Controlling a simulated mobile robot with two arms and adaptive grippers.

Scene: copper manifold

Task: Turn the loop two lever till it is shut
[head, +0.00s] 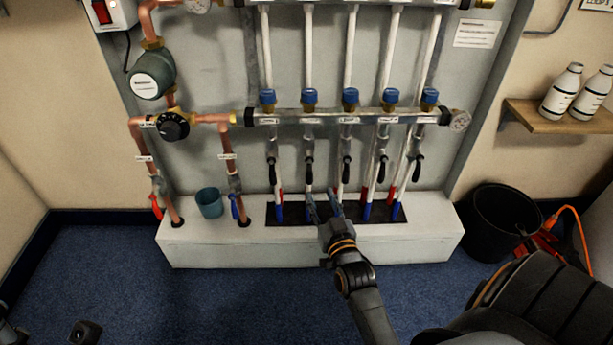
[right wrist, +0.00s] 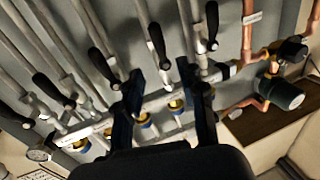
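The loop two lever (head: 309,172) is the second black handle from the left under the lower manifold bar. It hangs down, roughly along its pipe. In the right wrist view, turned over, this lever (right wrist: 157,45) appears between and just beyond my fingertips, with no clear contact. My right gripper (head: 325,203) is open and empty, a little below the lever and slightly right of it. Its two spread fingers also show in the right wrist view (right wrist: 160,75). My left gripper's fingers do not show; only dark parts, probably of my left arm, appear at the bottom left.
The loop one lever (head: 272,171) and loop three lever (head: 346,170) hang close on either side. Further levers follow to the right. Red and blue pipe sleeves rise from the white plinth (head: 300,250). A teal cup (head: 209,202) stands left; a black bucket (head: 500,222) stands right.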

